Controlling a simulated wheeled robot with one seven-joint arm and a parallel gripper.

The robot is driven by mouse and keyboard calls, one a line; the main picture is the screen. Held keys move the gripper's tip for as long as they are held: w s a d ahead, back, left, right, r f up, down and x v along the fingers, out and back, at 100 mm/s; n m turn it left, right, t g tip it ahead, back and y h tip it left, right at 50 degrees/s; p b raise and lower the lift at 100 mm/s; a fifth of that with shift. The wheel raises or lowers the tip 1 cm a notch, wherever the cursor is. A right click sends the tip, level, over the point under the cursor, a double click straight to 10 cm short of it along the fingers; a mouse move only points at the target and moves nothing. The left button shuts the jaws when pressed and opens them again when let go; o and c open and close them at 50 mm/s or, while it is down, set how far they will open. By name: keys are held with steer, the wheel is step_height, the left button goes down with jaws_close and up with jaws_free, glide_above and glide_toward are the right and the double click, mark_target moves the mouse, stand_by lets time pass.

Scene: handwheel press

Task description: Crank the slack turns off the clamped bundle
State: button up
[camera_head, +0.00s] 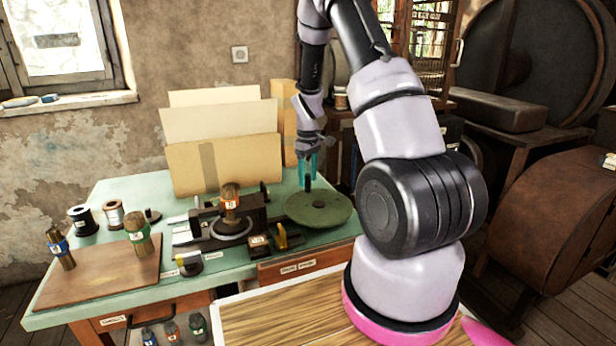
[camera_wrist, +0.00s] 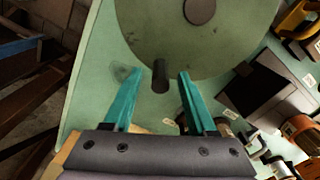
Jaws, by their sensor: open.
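The green round handwheel (camera_head: 318,210) lies flat at the right of the bench. Its dark upright crank knob (camera_wrist: 160,78) stands near the rim. My gripper (camera_head: 309,175) points down over the wheel with teal fingers apart. In the wrist view the knob shows between the two fingertips, with a gap on each side; whether the fingers reach down beside it I cannot tell. The brown bundle (camera_head: 230,195) with an orange-and-white label stands upright in the dark press (camera_head: 255,212), left of the wheel. The slack turns are too small to make out.
A wooden board (camera_head: 100,280) holds two more upright bundles (camera_head: 137,232) at the left. Dark and copper spools (camera_head: 110,213) stand behind it. A yellow-handled item (camera_head: 283,238) sits in front of the press. Large panels (camera_head: 225,165) lean at the back.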

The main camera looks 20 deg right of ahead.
jaws_close()
stand_by(1.4)
